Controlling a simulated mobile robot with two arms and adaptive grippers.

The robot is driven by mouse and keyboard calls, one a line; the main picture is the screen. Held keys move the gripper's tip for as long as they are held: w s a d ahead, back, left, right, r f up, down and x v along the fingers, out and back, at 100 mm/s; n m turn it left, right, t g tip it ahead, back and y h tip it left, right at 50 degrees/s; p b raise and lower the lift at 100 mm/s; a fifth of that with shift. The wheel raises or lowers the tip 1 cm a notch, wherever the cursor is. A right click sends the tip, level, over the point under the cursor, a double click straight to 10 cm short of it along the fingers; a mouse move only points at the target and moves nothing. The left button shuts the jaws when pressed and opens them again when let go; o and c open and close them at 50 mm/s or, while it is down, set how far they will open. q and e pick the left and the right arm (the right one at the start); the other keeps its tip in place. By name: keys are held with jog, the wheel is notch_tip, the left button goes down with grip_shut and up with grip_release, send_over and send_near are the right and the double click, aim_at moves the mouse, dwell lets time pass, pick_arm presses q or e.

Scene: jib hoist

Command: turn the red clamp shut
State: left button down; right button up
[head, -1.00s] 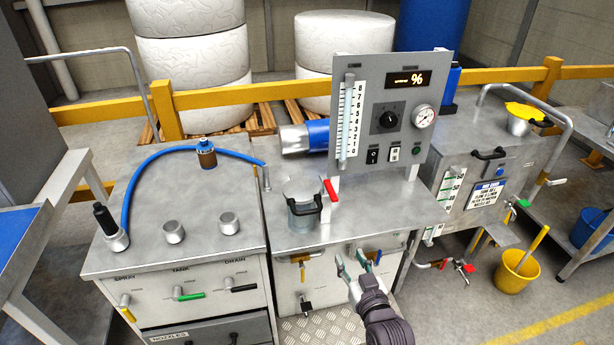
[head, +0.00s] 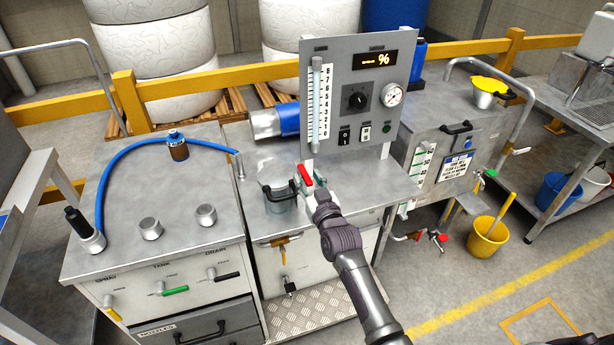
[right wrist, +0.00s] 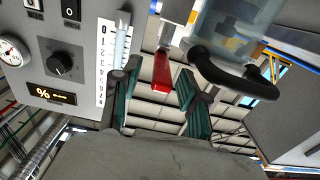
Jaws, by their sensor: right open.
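The red clamp (head: 306,175) is a short red lever at the right side of a clear cylindrical vessel with a black handle (head: 280,194), on the middle bench. My right gripper (head: 304,184) is at the clamp, its fingers open. In the right wrist view the red clamp (right wrist: 161,73) shows between the two green-padded fingers (right wrist: 158,98), with a gap on both sides. I cannot tell whether a finger touches it. The fingers partly hide the clamp's lower end in the head view. My left gripper is not in view.
A grey panel (head: 343,75) with a dial, gauge and display stands just behind the clamp. A blue cylinder (head: 288,118) lies behind the vessel. A blue hose (head: 112,165) arches over the left bench. The bench top right of my gripper is clear.

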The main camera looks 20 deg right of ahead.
jog(key=shift+w, duration=0.55)
grip_shut()
